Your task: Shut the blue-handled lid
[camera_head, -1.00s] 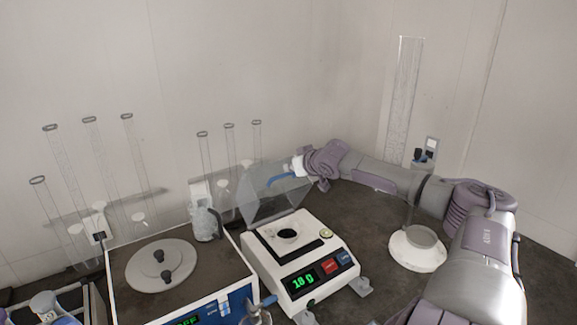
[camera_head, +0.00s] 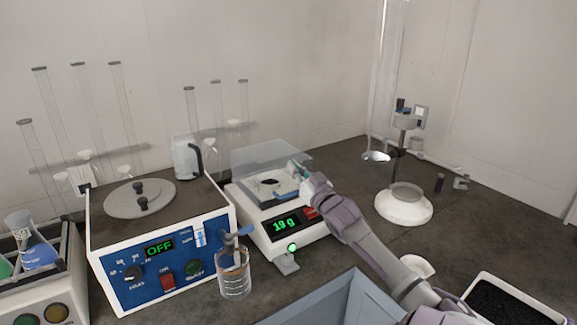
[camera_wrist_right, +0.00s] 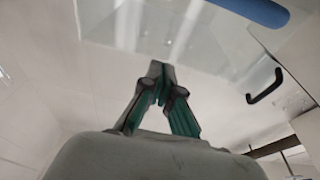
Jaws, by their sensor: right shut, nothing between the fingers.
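The clear lid (camera_head: 262,157) of the white balance (camera_head: 262,232) is low over the weighing pan; I cannot tell whether it sits fully down. Its blue handle (camera_head: 287,194) is at the front, partly hidden by my right gripper, and also shows at the top right of the right wrist view (camera_wrist_right: 252,9). My right gripper (camera_head: 296,168) is shut and empty, at the right front of the lid, close to the handle; contact is unclear. In the wrist view its green-padded fingers (camera_wrist_right: 160,82) are together below the clear panel. My left gripper is not in view.
A blue-fronted shaker box (camera_head: 170,255) stands left of the balance, with a glass beaker (camera_head: 234,280) before it. A white-based stand (camera_head: 405,205) with a tall tube is at the right. A black-filled tray (camera_head: 500,305) is at the front right.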

